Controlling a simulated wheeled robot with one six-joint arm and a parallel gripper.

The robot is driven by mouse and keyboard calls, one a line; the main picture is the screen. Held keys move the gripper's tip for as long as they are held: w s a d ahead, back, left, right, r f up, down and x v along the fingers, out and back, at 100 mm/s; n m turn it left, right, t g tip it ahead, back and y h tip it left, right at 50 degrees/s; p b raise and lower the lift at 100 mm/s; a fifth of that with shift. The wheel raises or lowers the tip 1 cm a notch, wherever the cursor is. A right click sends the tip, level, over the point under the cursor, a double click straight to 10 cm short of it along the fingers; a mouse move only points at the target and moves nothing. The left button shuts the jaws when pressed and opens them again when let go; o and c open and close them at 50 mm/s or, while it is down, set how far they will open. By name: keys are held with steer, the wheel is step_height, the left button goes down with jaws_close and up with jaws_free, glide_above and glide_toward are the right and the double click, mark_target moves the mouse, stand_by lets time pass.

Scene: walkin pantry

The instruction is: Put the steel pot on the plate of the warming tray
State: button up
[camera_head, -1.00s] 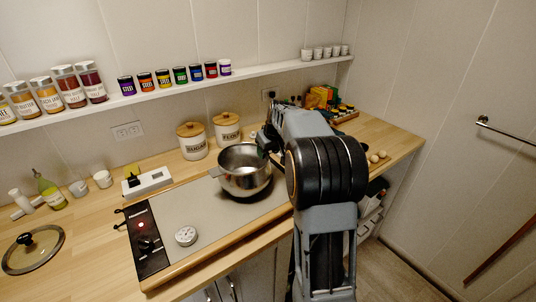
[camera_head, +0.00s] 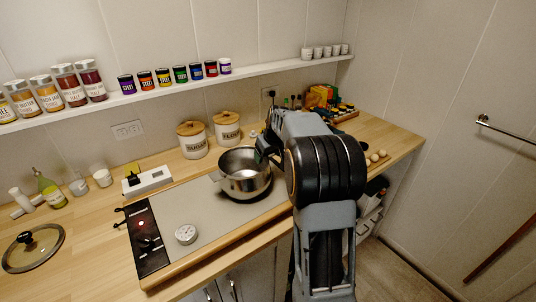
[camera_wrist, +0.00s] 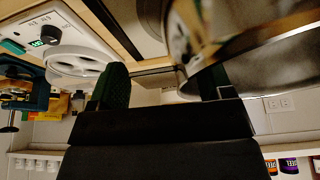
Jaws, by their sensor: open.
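The steel pot (camera_head: 244,181) is upright over the right part of the pale plate (camera_head: 196,205) of the warming tray, with a dark shadow under it. It appears to rest on the plate, though the contact is partly hidden. My gripper (camera_head: 263,150) is at the pot's upper right rim, partly hidden by my arm. In the wrist view my gripper (camera_wrist: 165,88) has its two dark green fingers apart. The shiny pot (camera_wrist: 225,35) fills the upper right there, close to the right finger; whether they touch is unclear.
A round dial (camera_head: 186,235) lies on the plate, left of the pot. Behind stand two lidded canisters (camera_head: 192,141) and a white device (camera_head: 147,181). A glass lid (camera_head: 33,250) lies at the left. A shelf (camera_head: 150,92) with several jars runs above.

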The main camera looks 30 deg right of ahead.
steer(key=shift+r, duration=0.15)
steer(key=shift+s+r, duration=0.1)
steer(key=shift+r, duration=0.2)
steer(key=v, duration=1.1)
steer(key=s+a+f, duration=0.5)
steer(key=s+a, duration=0.3)
steer(key=s, duration=0.3)
steer(key=s+a+f+m, duration=0.1)
steer(key=s+a+f, duration=0.5)
steer(key=s+a, duration=0.3)
steer(key=shift+s+g, duration=0.4)
steer(key=shift+s, duration=0.45)
steer(key=shift+a, duration=0.15)
